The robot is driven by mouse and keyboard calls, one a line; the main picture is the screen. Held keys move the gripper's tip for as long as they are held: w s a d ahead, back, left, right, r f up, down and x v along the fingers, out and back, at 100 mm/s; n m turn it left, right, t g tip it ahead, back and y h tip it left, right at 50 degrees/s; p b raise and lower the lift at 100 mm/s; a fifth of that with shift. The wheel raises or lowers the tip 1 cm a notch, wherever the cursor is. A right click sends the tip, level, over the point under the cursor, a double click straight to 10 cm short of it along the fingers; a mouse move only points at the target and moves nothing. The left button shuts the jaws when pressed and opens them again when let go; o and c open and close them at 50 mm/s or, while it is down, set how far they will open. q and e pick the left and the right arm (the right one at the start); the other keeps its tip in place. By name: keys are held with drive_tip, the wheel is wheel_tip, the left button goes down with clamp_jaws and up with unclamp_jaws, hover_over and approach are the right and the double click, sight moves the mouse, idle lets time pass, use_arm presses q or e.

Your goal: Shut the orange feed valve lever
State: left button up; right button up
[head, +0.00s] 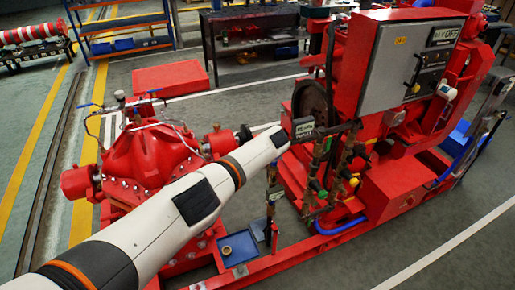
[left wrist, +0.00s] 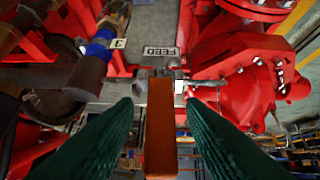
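The orange feed valve lever (left wrist: 160,140) is in the lower middle of the left wrist view, a straight bar running up to a metal valve fitting. A plate reading FEED (left wrist: 160,51) sits just above that fitting. My left gripper (left wrist: 158,104) is open. One green finger is on each side of the lever, with a visible gap on both sides. In the head view my left arm (head: 200,203) reaches from the lower left to the pumpset; its fingers and the lever cannot be made out there. My right gripper is in neither view.
The red pump (head: 145,155) stands left of my arm. The engine with its grey control panel (head: 405,65) stands to the right. Several small valves and pipes (head: 320,185) are close to the arm's end. A blue tray (head: 238,248) lies below.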

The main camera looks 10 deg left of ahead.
use_arm(q)
drive_tip(key=shift+r, duration=0.15)
drive_tip(key=shift+s+d+r+p, duration=0.1)
drive_tip(key=shift+s+r+p, duration=0.1)
drive_tip(key=shift+p, duration=0.15)
drive_tip(key=p+v, duration=0.2)
drive_tip(key=v, duration=0.9)
drive_tip(key=shift+s+d, duration=0.1)
